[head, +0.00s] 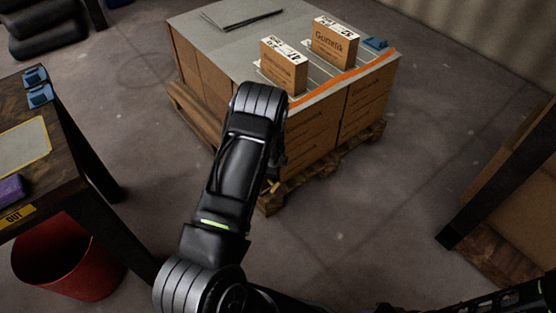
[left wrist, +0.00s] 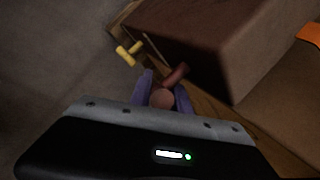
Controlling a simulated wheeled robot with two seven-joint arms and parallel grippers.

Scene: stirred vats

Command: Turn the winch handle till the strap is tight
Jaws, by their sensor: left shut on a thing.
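In the left wrist view my left gripper (left wrist: 163,92) is shut on the winch handle (left wrist: 175,75), a reddish-brown grip with a round end between the two purple-grey fingers. The handle is low beside the corner of the carton stack. In the head view my left arm covers this gripper and the handle. The orange strap (head: 345,78) runs along the top edge of the stack; a piece of the strap (left wrist: 311,32) shows at the upper right of the wrist view. Its tightness cannot be told. My right gripper is not in view.
The carton stack (head: 362,103) stands on a wooden pallet (head: 339,160), with two small boxes on top. A small yellow part (left wrist: 129,53) is left of the handle. A dark table (head: 62,152) and red bin (head: 60,262) stand left. Floor right of the stack is clear.

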